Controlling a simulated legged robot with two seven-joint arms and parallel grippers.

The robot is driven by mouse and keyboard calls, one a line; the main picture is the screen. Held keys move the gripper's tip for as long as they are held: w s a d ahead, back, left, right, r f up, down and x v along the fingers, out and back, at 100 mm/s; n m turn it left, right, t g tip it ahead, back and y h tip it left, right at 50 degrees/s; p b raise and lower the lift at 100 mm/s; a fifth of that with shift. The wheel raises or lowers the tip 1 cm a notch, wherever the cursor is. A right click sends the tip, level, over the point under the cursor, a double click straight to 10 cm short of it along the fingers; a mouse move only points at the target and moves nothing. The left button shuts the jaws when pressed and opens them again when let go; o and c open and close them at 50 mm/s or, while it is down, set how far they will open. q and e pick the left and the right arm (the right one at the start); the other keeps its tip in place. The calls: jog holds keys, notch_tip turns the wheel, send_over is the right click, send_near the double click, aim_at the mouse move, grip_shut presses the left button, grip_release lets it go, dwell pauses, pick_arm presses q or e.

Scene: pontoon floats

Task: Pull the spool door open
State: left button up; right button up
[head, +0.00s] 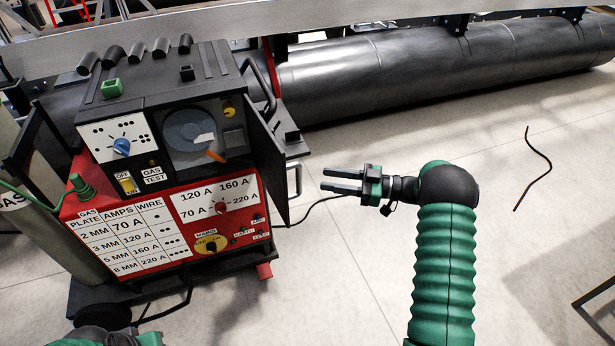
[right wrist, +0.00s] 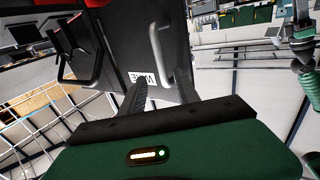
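The spool door (head: 267,150) is a dark panel on the right side of the red and black welding machine. It stands swung out from the front, and the grey-blue spool (head: 190,130) shows in its recess. The door's handle (head: 298,178) is a slim bar on the outer face; the right wrist view shows this handle (right wrist: 160,45) beside a white "WIRE" label (right wrist: 140,78). My right gripper (head: 324,180) is open and empty, just right of the handle, with a small gap between. In the right wrist view its fingers point toward the handle.
The welding machine (head: 130,245) stands on a dark wheeled base, with a gas cylinder (head: 45,215) at its left. A black cable (head: 320,205) runs on the floor below my right gripper. A large dark pipe (head: 420,75) lies behind. The floor right of the machine is mostly clear.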

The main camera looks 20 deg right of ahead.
jog(key=v, duration=0.7)
jog(key=shift+d, duration=0.35)
jog(key=shift+s, duration=0.1)
jog(key=w+a+r+m+t+h+p, duration=0.35)
jog(key=w+r+m+h, duration=0.35)
jog(key=w+h, duration=0.55)
jog(key=s+a+f+m+g, duration=0.1)
jog(key=s+a+f+g, duration=0.2)
jog(key=s, duration=0.7)
jog(key=s+a+f+m+g+h+p, duration=0.1)
jog(key=s+a+f+g, duration=0.2)
jog(key=s+a, duration=0.4)
jog(key=s+a+f+m+g+h, duration=0.1)
jog(key=s+a+g, duration=0.4)
jog(key=s, duration=0.8)
notch_tip(320, 180, down, 2)
jog(key=shift+s+a+f+m, duration=0.1)
jog(key=shift+s+a+m, duration=0.1)
jog(key=shift+s+m, duration=0.25)
jog(key=shift+w, duration=0.1)
